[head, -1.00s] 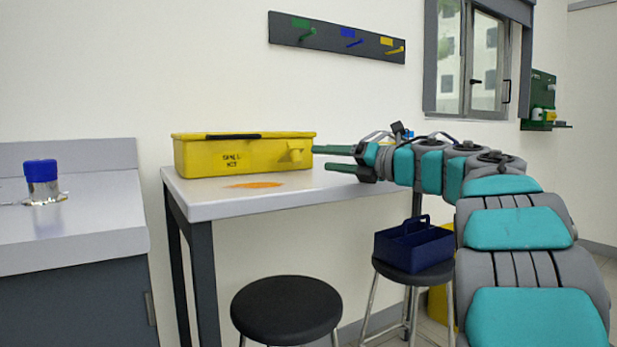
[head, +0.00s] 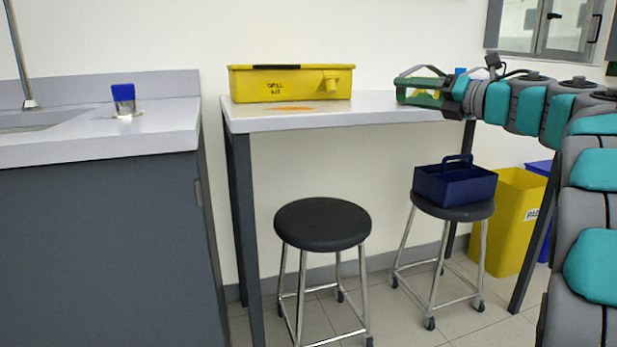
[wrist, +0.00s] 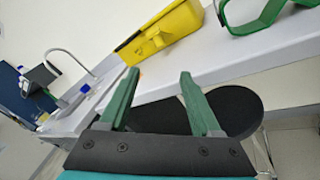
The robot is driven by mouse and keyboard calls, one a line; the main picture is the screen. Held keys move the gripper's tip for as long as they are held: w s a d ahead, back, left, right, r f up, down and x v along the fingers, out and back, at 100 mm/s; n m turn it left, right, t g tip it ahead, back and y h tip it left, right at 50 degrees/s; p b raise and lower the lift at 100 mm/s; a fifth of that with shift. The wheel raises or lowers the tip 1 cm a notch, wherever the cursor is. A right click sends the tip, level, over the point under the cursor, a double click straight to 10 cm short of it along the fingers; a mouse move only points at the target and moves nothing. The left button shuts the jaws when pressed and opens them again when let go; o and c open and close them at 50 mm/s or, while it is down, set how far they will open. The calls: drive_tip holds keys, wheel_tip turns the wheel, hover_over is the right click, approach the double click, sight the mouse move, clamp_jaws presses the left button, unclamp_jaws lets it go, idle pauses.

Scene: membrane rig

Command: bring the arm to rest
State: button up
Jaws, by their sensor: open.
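My gripper (head: 420,95) is at the right part of the white table (head: 370,106), well right of the yellow spill kit box (head: 290,86) in the head view. The wrist view shows its two green fingers (wrist: 158,88) spread wide with nothing between them. The spill kit also shows beyond the fingers in the wrist view (wrist: 160,32). My arm reaches in from the right, roughly level. The fingertips are hard to make out in the head view.
A green-framed object (wrist: 262,18) lies on the table. An orange patch (head: 294,109) is before the spill kit. A black stool (head: 322,224), a stool with a blue caddy (head: 455,187), and a yellow bin (head: 517,220) stand below.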

drive_tip(key=d+r+m+t+h+p, duration=0.2)
drive_tip(key=d+r+m+t+h, duration=0.25)
drive_tip(key=r+m, duration=0.3)
drive_tip(key=d+f+m+t+h+p, duration=0.1)
drive_tip(key=d+f+m+t+h, duration=0.1)
drive_tip(key=d+m+h, duration=0.6)
drive_tip(key=s+f+m+g+h+p, duration=0.1)
drive_tip(key=s+f+m+g+h, duration=0.3)
drive_tip(key=f+m, duration=0.35)
drive_tip(key=s+f+m+g+h+p, duration=0.15)
drive_tip(key=s+f+m+g, duration=0.25)
drive_tip(key=s+f+m, duration=0.4)
drive_tip(key=s+a+f+m+g+y+p, duration=0.1)
drive_tip(key=s+a+f+g, duration=0.2)
drive_tip(key=s+f, duration=0.4)
drive_tip(key=s+a+f+m+g+y+p, duration=0.1)
drive_tip(key=s+a+f+m+g+y, duration=0.2)
drive_tip(key=s+f, duration=0.5)
drive_tip(key=s+a+f+g+y, duration=0.1)
drive_tip(key=s+a+f+g, duration=0.3)
drive_tip(key=s, duration=0.6)
drive_tip(key=s+a+f+g+y+p, duration=0.1)
drive_tip(key=s+a+f+g, duration=0.3)
drive_tip(key=s+a+f, duration=0.2)
drive_tip(key=s+a, duration=0.2)
drive_tip(key=s, duration=0.2)
drive_tip(key=shift+s+a+f+m, duration=0.25)
drive_tip(key=shift+s+f+m, duration=0.15)
